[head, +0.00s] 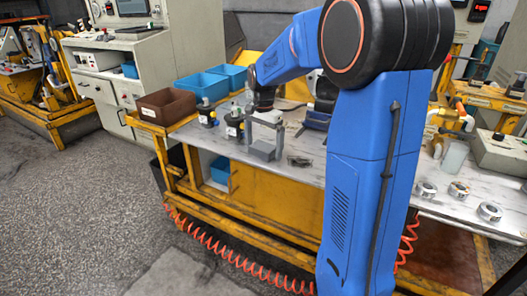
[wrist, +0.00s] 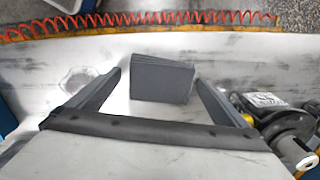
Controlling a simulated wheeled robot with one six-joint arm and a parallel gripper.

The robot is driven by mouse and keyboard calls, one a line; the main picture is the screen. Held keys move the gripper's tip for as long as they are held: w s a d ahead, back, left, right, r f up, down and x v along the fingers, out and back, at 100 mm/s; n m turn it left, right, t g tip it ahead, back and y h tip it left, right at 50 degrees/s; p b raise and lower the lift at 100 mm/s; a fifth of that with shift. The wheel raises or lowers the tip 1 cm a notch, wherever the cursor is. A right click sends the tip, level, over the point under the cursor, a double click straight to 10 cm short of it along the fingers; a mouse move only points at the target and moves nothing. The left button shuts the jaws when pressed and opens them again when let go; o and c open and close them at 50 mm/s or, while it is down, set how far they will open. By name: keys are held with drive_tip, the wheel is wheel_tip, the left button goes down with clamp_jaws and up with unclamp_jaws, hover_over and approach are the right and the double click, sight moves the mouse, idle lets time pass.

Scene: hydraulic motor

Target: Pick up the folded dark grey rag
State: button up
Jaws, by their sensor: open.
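The folded dark grey rag (head: 262,151) lies as a small block on the worn metal workbench top (head: 232,160), near its front edge. It also shows in the wrist view (wrist: 162,82), with layered folds along its top. My gripper (head: 264,138) is above the rag, pointing down. In the wrist view my gripper (wrist: 158,78) has its two fingers spread, one on each side of the rag. There is a gap between each finger and the rag, so the gripper is open and empty. Neither view shows the rag hidden.
Dark motor parts (head: 234,127) stand just left of my gripper; one with a white label (wrist: 262,99) is close to the right finger. A small dark item (head: 299,161) lies right of the rag. A brown bin (head: 167,106) and blue bins (head: 201,86) stand farther left.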

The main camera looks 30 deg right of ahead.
sight(264, 146)
drive_tip(key=c, duration=1.1)
wheel_tip(264, 146, up, 10)
drive_tip(key=o, duration=0.4)
drive_tip(key=c, duration=0.3)
drive_tip(key=shift+d, duration=0.1)
